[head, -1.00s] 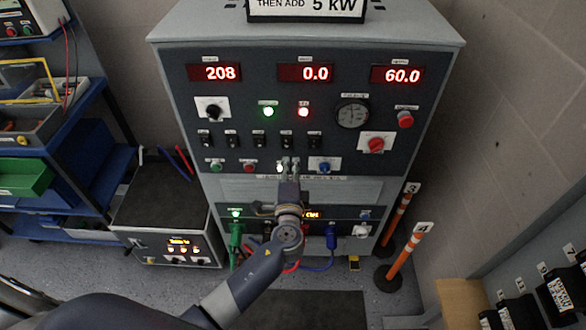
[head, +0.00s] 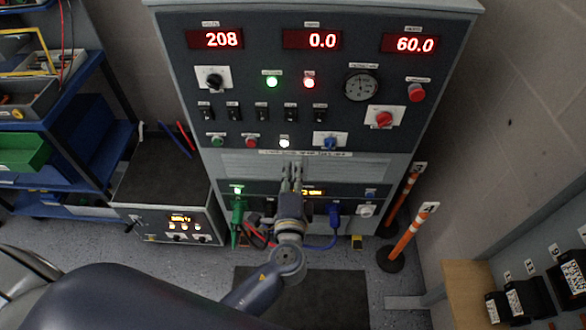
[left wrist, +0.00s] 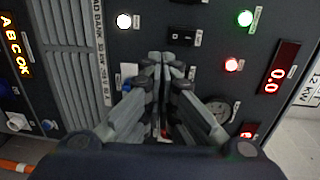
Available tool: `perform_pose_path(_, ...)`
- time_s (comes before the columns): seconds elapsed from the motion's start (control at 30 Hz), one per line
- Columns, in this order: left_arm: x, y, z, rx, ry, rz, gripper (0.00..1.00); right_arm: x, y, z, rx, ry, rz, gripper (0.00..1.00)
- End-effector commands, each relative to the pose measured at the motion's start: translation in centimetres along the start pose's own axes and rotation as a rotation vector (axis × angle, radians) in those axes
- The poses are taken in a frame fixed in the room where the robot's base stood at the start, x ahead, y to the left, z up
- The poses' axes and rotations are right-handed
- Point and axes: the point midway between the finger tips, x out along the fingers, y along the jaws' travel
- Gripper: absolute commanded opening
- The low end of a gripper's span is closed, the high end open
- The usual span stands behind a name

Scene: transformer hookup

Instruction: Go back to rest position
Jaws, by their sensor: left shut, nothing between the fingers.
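My left gripper (head: 292,176) is shut and empty in the head view, in front of the lower part of the grey control cabinet (head: 345,167). In the left wrist view its fingers (left wrist: 163,62) meet at the tips before the cabinet's panel; I cannot tell how far off they are. Behind the arm, a green plug (head: 238,220) and a blue plug (head: 334,218) with cables are on the cabinet's lower front, partly hidden. The displays read 208 (head: 215,39), 0.0 (head: 312,40) and 60.0 (head: 409,44). My right gripper is not in view.
A black-topped box (head: 165,200) stands left of the cabinet. A blue shelf cart (head: 95,150) is further left. Orange-and-white posts (head: 405,240) stand at the right. A dark mat (head: 330,295) lies on the floor before the cabinet.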

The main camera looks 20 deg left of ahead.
Motion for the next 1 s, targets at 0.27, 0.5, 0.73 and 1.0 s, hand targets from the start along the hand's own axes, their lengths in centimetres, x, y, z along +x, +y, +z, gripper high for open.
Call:
perform_pose_path(0.27, 0.0, 0.0, 0.0, 0.0, 0.0, 0.001, 0.0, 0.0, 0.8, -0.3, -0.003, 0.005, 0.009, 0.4)
perform_pose_path(0.5, -0.1, 7.5, 0.4, -0.025, 0.021, 0.167, 0.0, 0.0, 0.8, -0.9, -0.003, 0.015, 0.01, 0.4)
perform_pose_path(0.73, -4.1, 24.2, 3.1, -0.153, 0.006, 0.555, 0.0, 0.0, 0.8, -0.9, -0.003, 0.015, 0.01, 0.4)
perform_pose_path(1.0, -15.2, 40.7, 9.1, -0.416, -0.17, 0.979, 0.0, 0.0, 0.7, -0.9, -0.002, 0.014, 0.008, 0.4)
